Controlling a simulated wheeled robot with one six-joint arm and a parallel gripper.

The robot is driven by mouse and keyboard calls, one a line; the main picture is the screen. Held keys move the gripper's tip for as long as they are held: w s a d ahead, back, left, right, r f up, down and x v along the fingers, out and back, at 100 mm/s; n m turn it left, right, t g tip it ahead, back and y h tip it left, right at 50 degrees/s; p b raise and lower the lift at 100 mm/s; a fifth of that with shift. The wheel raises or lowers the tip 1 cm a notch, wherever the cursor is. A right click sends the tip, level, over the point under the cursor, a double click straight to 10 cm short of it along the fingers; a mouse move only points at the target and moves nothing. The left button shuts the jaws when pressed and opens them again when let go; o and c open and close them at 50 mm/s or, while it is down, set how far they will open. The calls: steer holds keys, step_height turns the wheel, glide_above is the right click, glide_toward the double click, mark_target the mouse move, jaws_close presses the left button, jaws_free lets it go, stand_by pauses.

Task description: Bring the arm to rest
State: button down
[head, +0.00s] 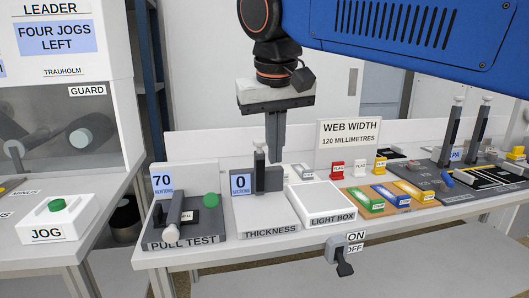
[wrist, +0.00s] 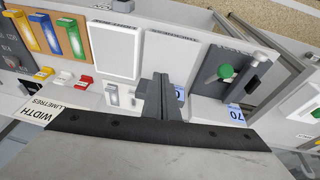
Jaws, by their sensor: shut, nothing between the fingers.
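My gripper (head: 275,150) hangs from my blue arm in the head view, fingers pointing down and shut with nothing between them. It is above the bench at the thickness gauge (head: 267,181), just behind or over its upright post; the exact gap is hard to tell. In the wrist view the shut fingers (wrist: 161,88) stand out over the bench and hide part of the thickness station. The gauge display reads 0 microns.
The pull test station (head: 185,240) with a green button is left of the gauge. The light box (head: 328,203) and coloured holders (head: 388,199) are to the right. The web width sign (head: 348,134) stands behind. The jog button (head: 56,206) is on the left bench.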

steer(key=s+d+f, duration=0.1)
steer(key=d+f, duration=0.5)
steer(key=d, duration=0.4)
steer(key=s+d+f+m, duration=0.1)
steer(key=s+d+f, duration=0.3)
steer(key=d+f, duration=0.2)
steer(key=s+d+f+m, duration=0.1)
steer(key=s+d+f, duration=0.3)
steer(key=f, duration=0.6)
steer(key=s+d+f+m+t, duration=0.1)
steer(key=s+d+f, duration=0.4)
steer(key=d+f, duration=0.2)
steer(key=shift+d+f, duration=0.3)
steer(key=shift+f, duration=0.15)
